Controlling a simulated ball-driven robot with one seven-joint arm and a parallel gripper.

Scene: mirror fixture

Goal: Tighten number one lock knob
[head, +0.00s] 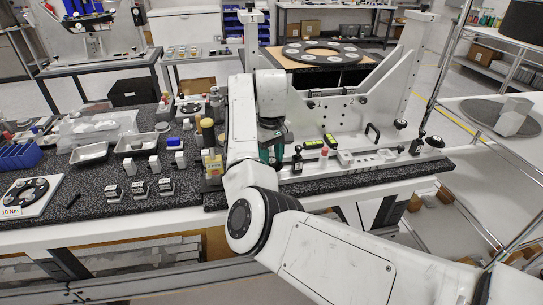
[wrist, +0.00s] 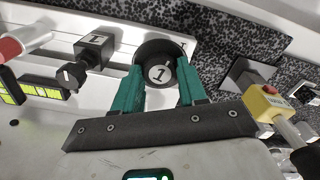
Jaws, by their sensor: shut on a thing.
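The number one lock knob (wrist: 158,48) is a round black knob with a white "1" label on its face. In the wrist view it sits between the two teal fingers of my gripper (wrist: 160,76), which are closed around its sides. In the head view my gripper (head: 271,154) points down at the left end of the white fixture (head: 350,112). The knob is hidden there behind my arm and fingers. Whether the knob is fully seated cannot be seen.
A black knob on a labelled block (wrist: 92,50) stands beside the gripped one. Yellow-lit displays (wrist: 12,88) and a red-ended cylinder (wrist: 10,49) are close by. A yellow box with a red button (wrist: 266,102) is near the right finger. Trays (head: 90,152) stand left.

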